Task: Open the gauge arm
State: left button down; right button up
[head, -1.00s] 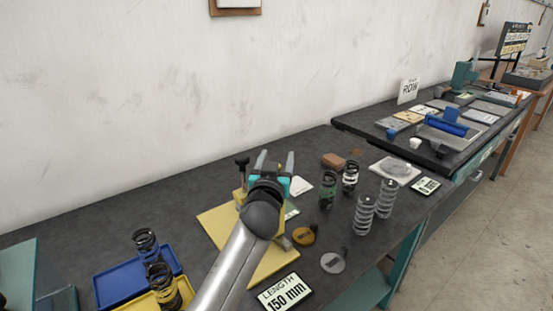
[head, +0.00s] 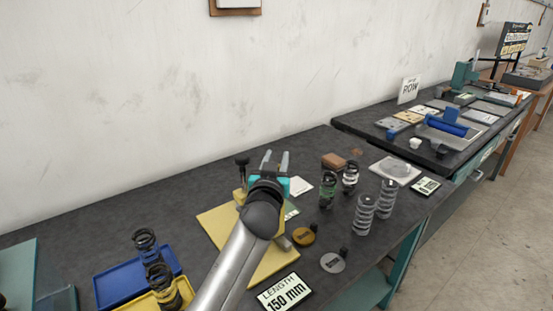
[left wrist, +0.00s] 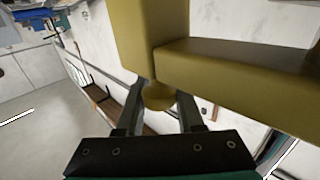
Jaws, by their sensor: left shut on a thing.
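The yellow gauge stands on the bench, with a flat yellow base plate (head: 217,226) and a post topped by a dark knob (head: 242,161). My left arm hides much of it in the head view. My left gripper (head: 275,160) is over the gauge, with its fingers upward in the picture. In the left wrist view, the yellow gauge arm (left wrist: 240,75) crosses the upper right beside a thick yellow upright part. A small round yellow knob (left wrist: 158,97) sits between the fingers of the left gripper (left wrist: 160,110), which is shut on it. My right gripper is not in view.
Several springs (head: 364,214) stand right of the gauge, near a brown block (head: 333,161). A blue tray (head: 112,285) and a yellow tray (head: 140,303) with dark springs are at the lower left. A "LENGTH 150 mm" sign (head: 285,292) stands in front. Bare bench lies behind the gauge.

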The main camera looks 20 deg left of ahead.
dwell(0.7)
pick_arm(q)
jog(key=w+a, duration=0.8)
jog(key=a, duration=0.3)
jog(key=shift+w+b, duration=0.35)
jog(key=shift+b, duration=0.1)
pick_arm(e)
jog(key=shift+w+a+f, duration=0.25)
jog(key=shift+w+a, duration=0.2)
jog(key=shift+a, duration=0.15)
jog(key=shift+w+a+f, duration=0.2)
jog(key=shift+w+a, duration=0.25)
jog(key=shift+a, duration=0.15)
pick_arm(q)
jog(key=shift+a, duration=0.1)
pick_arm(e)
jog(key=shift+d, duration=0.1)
pick_arm(q)
jog(key=c, duration=0.5)
grip_release()
jog(key=shift+c, duration=0.2)
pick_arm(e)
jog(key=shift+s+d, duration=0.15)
pick_arm(q)
jog(key=shift+s, duration=0.2)
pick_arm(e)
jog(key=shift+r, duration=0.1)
